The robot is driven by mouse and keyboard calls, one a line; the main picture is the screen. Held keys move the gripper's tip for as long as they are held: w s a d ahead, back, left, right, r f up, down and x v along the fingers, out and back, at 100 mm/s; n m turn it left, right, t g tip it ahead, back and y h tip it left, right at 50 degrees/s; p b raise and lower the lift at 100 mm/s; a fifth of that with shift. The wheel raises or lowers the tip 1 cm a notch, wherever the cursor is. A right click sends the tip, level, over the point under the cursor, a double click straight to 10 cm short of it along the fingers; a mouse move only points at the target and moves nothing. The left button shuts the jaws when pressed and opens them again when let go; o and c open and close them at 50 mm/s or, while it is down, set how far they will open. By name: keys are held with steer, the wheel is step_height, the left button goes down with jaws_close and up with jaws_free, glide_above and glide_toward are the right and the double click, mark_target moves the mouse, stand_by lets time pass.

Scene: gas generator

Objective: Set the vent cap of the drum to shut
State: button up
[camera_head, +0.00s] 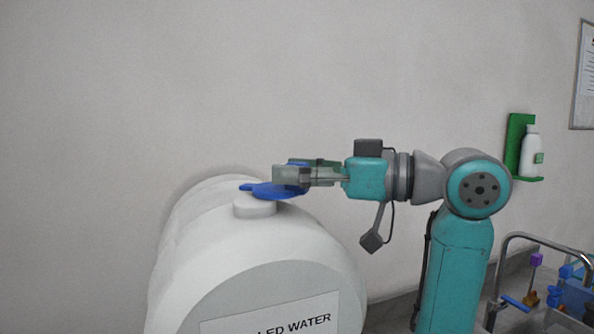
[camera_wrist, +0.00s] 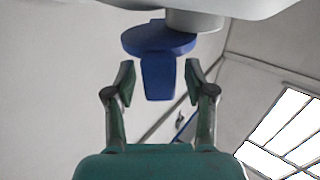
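The white drum (camera_head: 255,260) lies on its side at the lower left of the head view, with a short white neck (camera_head: 254,208) on top. The blue vent cap (camera_head: 262,190) is at this neck and looks offset to its side. In the wrist view the cap's round disc (camera_wrist: 158,38) partly overlaps the white neck (camera_wrist: 195,20), and its flat blue tab (camera_wrist: 158,76) points toward my gripper. My gripper (camera_wrist: 159,80) is open, with one finger on each side of the tab and small gaps showing. In the head view my gripper (camera_head: 290,175) partly hides the cap.
A sink tap (camera_head: 520,240) and small blue and purple items (camera_head: 570,288) are at the lower right. A white bottle in a green holder (camera_head: 522,150) hangs on the wall.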

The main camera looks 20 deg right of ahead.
steer(key=shift+d, duration=0.1)
steer(key=v, duration=1.1)
steer(key=shift+s+d, duration=0.3)
